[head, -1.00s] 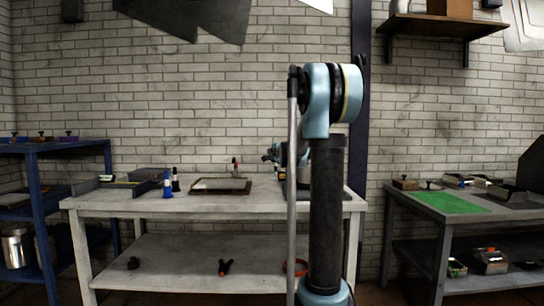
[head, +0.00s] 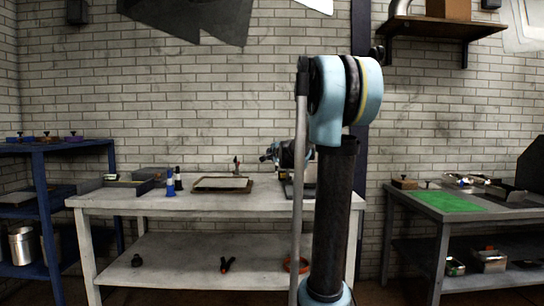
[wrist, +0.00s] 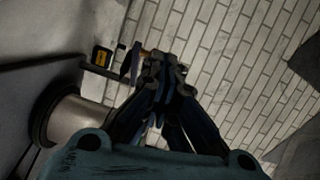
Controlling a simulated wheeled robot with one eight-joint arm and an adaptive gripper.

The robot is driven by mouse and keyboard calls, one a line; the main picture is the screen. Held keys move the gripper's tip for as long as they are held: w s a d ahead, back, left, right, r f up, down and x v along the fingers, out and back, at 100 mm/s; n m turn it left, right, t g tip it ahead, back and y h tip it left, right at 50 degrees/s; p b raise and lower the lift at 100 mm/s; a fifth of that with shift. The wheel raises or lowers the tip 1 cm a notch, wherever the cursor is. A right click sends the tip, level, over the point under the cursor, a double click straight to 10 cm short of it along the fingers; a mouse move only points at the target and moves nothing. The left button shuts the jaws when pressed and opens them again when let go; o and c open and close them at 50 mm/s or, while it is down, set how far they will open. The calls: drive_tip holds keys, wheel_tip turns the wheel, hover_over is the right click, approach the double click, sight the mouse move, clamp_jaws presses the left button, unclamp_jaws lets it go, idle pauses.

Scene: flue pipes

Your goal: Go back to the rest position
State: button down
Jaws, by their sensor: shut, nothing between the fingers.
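My gripper (wrist: 165,75) is in the middle of the wrist view, its dark fingers drawn together with nothing between them. A white brick wall (wrist: 235,60) is behind it, tilted in that view. In the head view my arm stands upright right of centre and covers part of the white workbench (head: 130,203). My gripper cannot be made out clearly in the head view; part of my arm shows behind the upright link, above the right end of the bench.
A blue shelf (head: 45,190) stands left. A grey table with a green mat (head: 448,202) stands right. A wall shelf (head: 440,30) hangs above. A grey cylinder (wrist: 75,120) is beside my gripper.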

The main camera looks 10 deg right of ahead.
drive_tip(key=shift+s, duration=0.1)
drive_tip(key=s+a+f+n+g+y, duration=0.1)
drive_tip(key=s+a+f+n+g, duration=0.15)
drive_tip(key=s+f, duration=0.45)
drive_tip(key=s+a+f+n+g+y, duration=0.15)
drive_tip(key=s+f+n, duration=0.25)
drive_tip(key=s, duration=0.6)
drive_tip(key=s+a+f+n+g, duration=0.2)
drive_tip(key=s+f+n+g, duration=0.15)
drive_tip(key=s+f, duration=0.35)
drive_tip(key=s+d+f+n+g+h, duration=0.2)
drive_tip(key=s+f, duration=0.7)
drive_tip(key=s, duration=0.5)
drive_tip(key=s+d+f+n+g+h, duration=0.2)
drive_tip(key=s+d+f+g, duration=0.3)
drive_tip(key=s+f, duration=0.4)
drive_tip(key=s+n, duration=0.1)
drive_tip(key=s, duration=0.3)
drive_tip(key=shift+s+n, duration=0.3)
drive_tip(key=shift+s, duration=0.1)
drive_tip(key=shift+f+h, duration=0.1)
drive_tip(key=shift+h, duration=0.15)
drive_tip(key=shift+w+f, duration=0.2)
drive_tip(key=shift+w, duration=0.25)
